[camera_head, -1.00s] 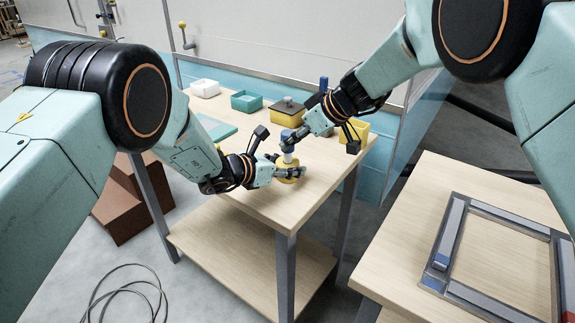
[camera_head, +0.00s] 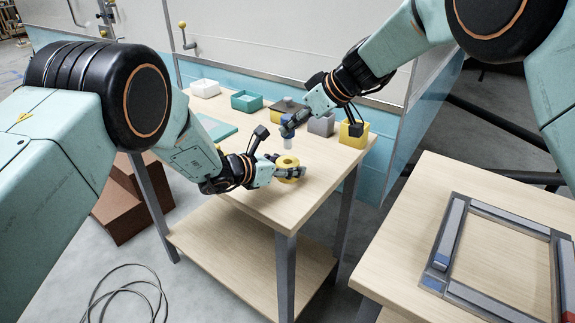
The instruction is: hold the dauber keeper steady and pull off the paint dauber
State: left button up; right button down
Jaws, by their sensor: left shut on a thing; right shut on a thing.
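The dauber keeper is a yellow ring-shaped holder (camera_head: 287,162) on the wooden table, with its round opening showing at the top. My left gripper (camera_head: 290,173) is shut on the keeper from the left, low at the tabletop. The paint dauber (camera_head: 289,143) has a blue top and a paler lower part. My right gripper (camera_head: 288,126) is shut on its top and holds it upright above the keeper. The dauber looks clear of the keeper's opening, with its lower end close above the far rim.
Behind stand a white bin (camera_head: 205,88), a teal bin (camera_head: 245,101), a grey block (camera_head: 321,124) and a yellow bin (camera_head: 354,136). A teal mat (camera_head: 216,128) lies at the left. The table's front right is bare. A grey frame (camera_head: 447,235) lies on the right table.

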pick_arm(q)
jog(key=o, duration=1.4)
jog(key=v, duration=1.2)
jog(key=shift+w, duration=0.1)
jog(key=x, duration=1.1)
jog(key=shift+w+d+f, duration=0.15)
jog(key=shift+d+f, duration=0.05)
jog(key=shift+d, duration=0.15)
pick_arm(e)
jog(key=shift+f, duration=0.75)
